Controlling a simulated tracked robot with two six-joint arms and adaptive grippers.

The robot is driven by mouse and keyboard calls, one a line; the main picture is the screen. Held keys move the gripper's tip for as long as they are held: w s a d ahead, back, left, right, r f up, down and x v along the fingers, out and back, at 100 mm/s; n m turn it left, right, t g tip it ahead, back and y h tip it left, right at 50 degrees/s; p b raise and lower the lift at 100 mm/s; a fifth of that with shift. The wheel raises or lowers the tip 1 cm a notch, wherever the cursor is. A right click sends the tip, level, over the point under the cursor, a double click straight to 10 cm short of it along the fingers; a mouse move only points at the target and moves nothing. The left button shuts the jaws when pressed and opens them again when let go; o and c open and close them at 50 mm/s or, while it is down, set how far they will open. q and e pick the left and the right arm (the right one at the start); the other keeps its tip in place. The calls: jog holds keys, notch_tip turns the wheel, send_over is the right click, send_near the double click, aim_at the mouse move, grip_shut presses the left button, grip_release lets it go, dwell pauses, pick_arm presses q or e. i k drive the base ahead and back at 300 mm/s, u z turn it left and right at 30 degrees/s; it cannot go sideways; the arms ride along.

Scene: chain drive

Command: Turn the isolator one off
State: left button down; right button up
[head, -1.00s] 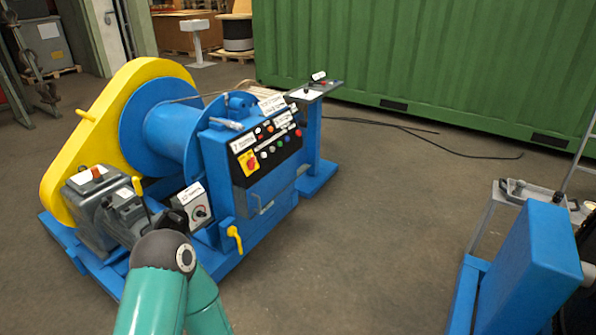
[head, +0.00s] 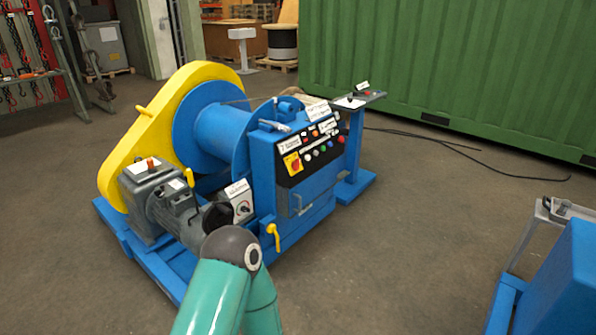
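A white box with a round dial knob (head: 243,207) is mounted lower, beside the motor. I cannot tell from the labels which of these is isolator one, or read a switch position. A teal arm of mine with a dark grey joint rises from the bottom, in front of the machine. Neither gripper shows in the head view.
The winch has a yellow chain guard (head: 125,160), a blue drum (head: 220,130) and a grey motor (head: 178,208). A yellow lever (head: 274,236) sticks out low at the front. A blue frame (head: 560,275) stands at right. The floor between is clear.

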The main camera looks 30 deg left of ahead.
aim_at(296, 165)
jog(key=z, duration=0.4)
jog(key=k, duration=0.1)
jog(key=u, duration=1.3)
jog(key=i, duration=1.55)
jog(key=u, duration=0.4)
jog(key=i, duration=1.6)
jog(key=z, duration=0.45)
